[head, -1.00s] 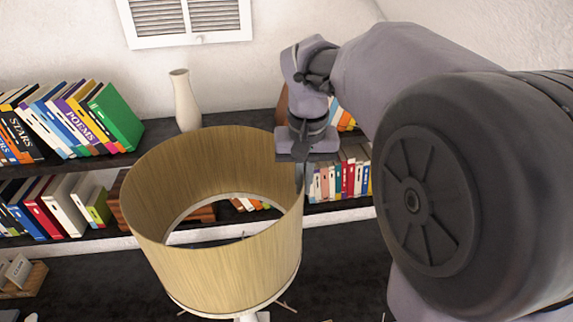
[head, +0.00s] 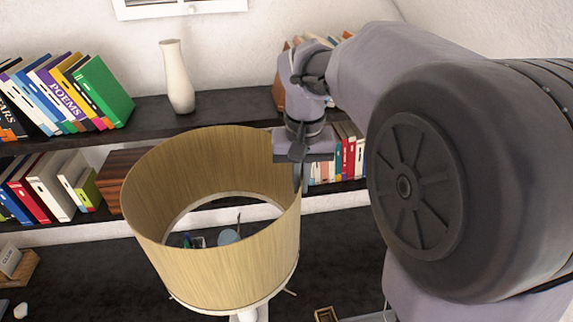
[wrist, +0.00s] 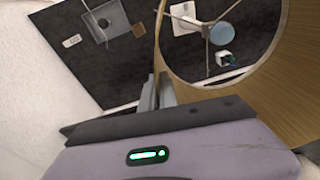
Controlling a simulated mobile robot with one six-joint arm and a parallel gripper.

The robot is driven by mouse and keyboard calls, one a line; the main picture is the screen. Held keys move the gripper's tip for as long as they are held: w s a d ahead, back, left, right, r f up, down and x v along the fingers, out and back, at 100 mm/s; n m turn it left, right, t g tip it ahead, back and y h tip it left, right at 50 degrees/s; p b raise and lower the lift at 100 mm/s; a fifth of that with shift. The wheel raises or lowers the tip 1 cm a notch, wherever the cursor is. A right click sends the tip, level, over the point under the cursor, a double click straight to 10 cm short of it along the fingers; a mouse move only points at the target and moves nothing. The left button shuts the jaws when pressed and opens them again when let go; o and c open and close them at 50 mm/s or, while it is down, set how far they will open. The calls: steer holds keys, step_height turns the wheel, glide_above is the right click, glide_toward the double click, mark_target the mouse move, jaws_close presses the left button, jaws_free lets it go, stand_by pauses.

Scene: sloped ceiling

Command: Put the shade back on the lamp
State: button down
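The lampshade (head: 215,268) is a wide tan drum, open at top and bottom, upright or nearly so. My gripper (head: 299,172) is shut on its right rim in the head view, with the wall between the fingers. In the wrist view the fingers (wrist: 160,90) meet the shade's rim, and the shade's inside wall (wrist: 268,85) curves away at right. Thin wires cross its opening. I cannot make out the lamp for certain. A white rounded piece (wrist: 185,17) shows through the shade, and a white stub (head: 248,314) shows below it; I cannot tell whether either belongs to the lamp.
A dark surface lies below, with a pale blue disc (head: 228,236), a small white box (wrist: 225,58), a grey square tray (wrist: 105,24) and a white remote-like thing (wrist: 71,41). Behind are dark shelves with books (head: 62,92) and a cream vase (head: 177,78).

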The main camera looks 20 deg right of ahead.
step_height(320, 180, down, 9)
steer(key=b, duration=0.7)
steer(key=shift+f, duration=0.2)
steer(key=c, duration=1.6)
jaws_free()
steer(key=shift+o, duration=0.2)
steer(key=r+p, duration=0.1)
steer(key=r, duration=0.4)
steer(key=s+r+p, duration=0.1)
steer(key=r, duration=0.5)
steer(key=r+p, duration=0.1)
steer(key=r, duration=0.5)
steer(key=shift+s+a+r, duration=0.2)
steer(key=shift+s+a, duration=0.05)
